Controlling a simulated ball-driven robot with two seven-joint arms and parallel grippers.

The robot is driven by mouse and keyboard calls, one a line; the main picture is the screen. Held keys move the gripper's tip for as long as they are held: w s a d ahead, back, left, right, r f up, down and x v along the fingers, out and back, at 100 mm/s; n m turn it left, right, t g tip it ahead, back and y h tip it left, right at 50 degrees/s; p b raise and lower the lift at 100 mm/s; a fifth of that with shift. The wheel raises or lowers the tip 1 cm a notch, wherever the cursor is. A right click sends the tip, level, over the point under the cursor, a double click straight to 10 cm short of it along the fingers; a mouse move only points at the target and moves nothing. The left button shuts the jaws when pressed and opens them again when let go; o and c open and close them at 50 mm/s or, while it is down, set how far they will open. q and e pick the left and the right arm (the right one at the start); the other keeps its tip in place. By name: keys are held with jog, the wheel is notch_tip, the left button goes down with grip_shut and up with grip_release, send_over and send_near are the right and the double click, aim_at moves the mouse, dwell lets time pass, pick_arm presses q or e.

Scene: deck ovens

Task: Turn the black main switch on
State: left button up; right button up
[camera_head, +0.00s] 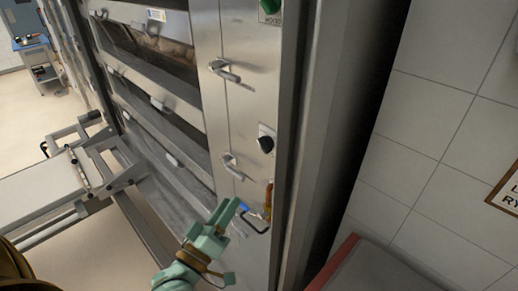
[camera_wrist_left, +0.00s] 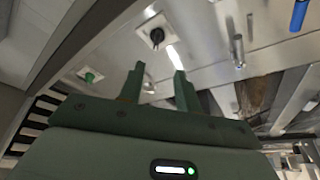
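The black main switch (camera_head: 266,144) is a round knob on a pale plate on the oven's steel front panel. It also shows in the left wrist view (camera_wrist_left: 157,37), just beyond the fingertips. My left gripper (camera_head: 232,212) is below and a little left of the switch in the head view, and apart from it. In the left wrist view the two green fingers (camera_wrist_left: 159,72) stand apart with nothing visible between them. The switch's exact pointer angle is hard to read. My right gripper is not in view.
A green knob (camera_head: 270,6) sits higher on the panel and metal handles (camera_head: 225,70) stick out left of the switch. A dark loop-shaped handle (camera_head: 254,222) is close to my left gripper. A loader (camera_head: 45,193) stands at left, a tiled wall (camera_head: 440,130) at right.

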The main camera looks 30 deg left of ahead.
aim_at(262, 149)
pick_arm(q)
jog(key=p+x, duration=0.1)
jog(key=x, duration=0.4)
jog(key=p+x, duration=0.1)
jog(key=x, duration=0.4)
jog(key=p+x, duration=0.1)
jog(key=x, duration=0.4)
jog(key=shift+a+r+p, duration=0.1)
jog(key=shift+r+p, duration=0.2)
jog(key=shift+r, duration=0.15)
jog(key=shift+w, duration=0.55)
jog(key=shift+s, duration=0.1)
grip_shut()
